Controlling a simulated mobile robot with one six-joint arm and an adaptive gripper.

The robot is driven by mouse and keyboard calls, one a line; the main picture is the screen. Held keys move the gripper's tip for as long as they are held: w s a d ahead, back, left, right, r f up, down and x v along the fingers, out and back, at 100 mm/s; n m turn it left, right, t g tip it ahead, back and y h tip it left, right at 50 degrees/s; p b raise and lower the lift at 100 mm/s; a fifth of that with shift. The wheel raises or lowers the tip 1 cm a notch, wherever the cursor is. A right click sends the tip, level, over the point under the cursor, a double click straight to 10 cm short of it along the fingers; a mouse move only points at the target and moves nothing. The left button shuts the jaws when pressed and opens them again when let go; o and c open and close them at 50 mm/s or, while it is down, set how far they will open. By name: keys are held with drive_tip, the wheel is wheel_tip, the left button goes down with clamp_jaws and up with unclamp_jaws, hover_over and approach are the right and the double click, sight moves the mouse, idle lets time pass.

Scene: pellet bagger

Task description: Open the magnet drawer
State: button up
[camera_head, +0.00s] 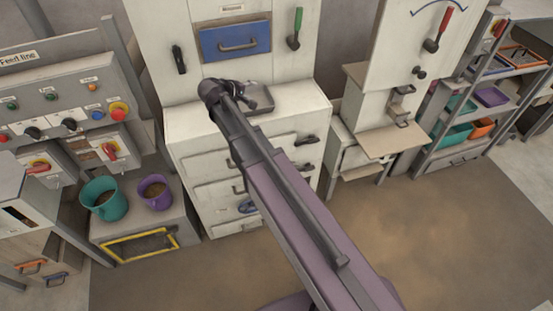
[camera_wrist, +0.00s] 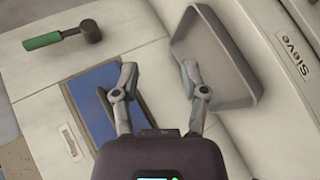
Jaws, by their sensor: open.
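A blue drawer front (camera_head: 222,43) with a grey bar handle is set in the upper cabinet; it looks shut. Its label above is too small to read, so I cannot confirm it is the magnet drawer. The blue front also shows in the wrist view (camera_wrist: 92,118), left of and partly behind my left finger. My gripper (camera_wrist: 158,73) is open, with nothing between its fingers. In the head view my gripper (camera_head: 243,97) is below the blue drawer, over the cabinet's ledge, apart from the handle.
A grey tray (camera_head: 262,103) lies on the ledge; in the wrist view it (camera_wrist: 218,62) is close to the right finger. A "Sieve" label (camera_wrist: 293,56) is beyond it. A green-handled lever (camera_head: 296,28) and a black handle (camera_head: 179,59) flank the drawer.

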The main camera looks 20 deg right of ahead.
drive_tip(key=s+d+f+m+g+y+b, duration=0.1)
drive_tip(key=s+f+m+g+y, duration=0.2)
drive_tip(key=s, duration=0.8)
drive_tip(key=s+d+f+m+g+y+b, duration=0.1)
drive_tip(key=s+d+f+m+g+y, duration=0.1)
drive_tip(key=s+f+y, duration=0.3)
drive_tip(key=s+f+m+g, duration=0.1)
drive_tip(key=s+f, duration=0.2)
drive_tip(key=s, duration=0.3)
drive_tip(key=shift+f+b, duration=0.3)
drive_tip(key=w+r+n+t+h+p, duration=0.1)
drive_tip(key=w+r+n+t+h, duration=0.15)
drive_tip(key=w, duration=0.75)
drive_tip(key=w+a+r+n+t+h+p, duration=0.1)
drive_tip(key=w+a+r+n+t+h, duration=0.2)
drive_tip(key=w+a+r, duration=0.3)
drive_tip(key=w+a+r+n+t+h+p, duration=0.2)
drive_tip(key=w+a+r+n+t+h, duration=0.2)
drive_tip(key=w+r, duration=0.7)
drive_tip(key=w+a+n+t, duration=0.1)
drive_tip(key=w+a, duration=0.1)
drive_tip(key=w, duration=0.1)
drive_tip(key=shift+w+r, duration=0.25)
drive_tip(key=shift+w+t, duration=0.1)
drive_tip(key=shift+t, duration=0.15)
